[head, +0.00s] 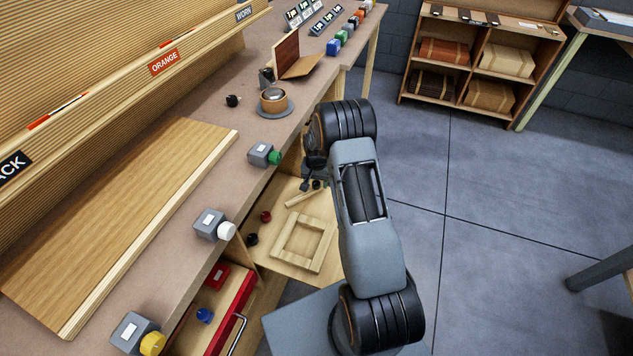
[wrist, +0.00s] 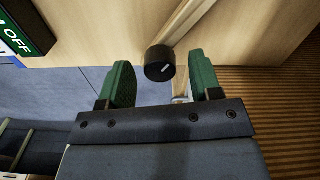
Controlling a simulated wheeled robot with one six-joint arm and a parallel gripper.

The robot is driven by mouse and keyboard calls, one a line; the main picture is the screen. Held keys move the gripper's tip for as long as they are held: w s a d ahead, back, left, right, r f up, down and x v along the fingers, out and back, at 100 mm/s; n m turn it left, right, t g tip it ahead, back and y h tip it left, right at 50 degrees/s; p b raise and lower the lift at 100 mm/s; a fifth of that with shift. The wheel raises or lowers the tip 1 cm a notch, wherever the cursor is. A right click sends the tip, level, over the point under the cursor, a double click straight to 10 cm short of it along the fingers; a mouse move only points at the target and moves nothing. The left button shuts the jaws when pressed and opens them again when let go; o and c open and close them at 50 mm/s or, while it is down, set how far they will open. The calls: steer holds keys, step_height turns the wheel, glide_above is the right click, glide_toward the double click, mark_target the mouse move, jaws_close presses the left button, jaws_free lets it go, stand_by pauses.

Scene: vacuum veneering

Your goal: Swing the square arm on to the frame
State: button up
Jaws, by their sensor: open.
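A light wooden square frame (head: 325,248) lies on a pale board below the bench edge in the head view. A short wooden bar (head: 305,194) lies just beyond it; I take it for the square arm. My gripper (head: 312,182) is at the bar's far end, partly hidden by my arm. In the wrist view my gripper (wrist: 160,68) has its two green fingers apart.
A red knob (head: 265,216) and a black knob (head: 252,239) sit left of the frame. An open red-fronted drawer (head: 238,312) juts out nearer. Above, the bench edge carries boxes with green (head: 275,157), white (head: 226,230) and yellow (head: 152,343) buttons.

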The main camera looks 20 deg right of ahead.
steer(key=shift+f, duration=0.1)
jaws_close()
stand_by(0.6)
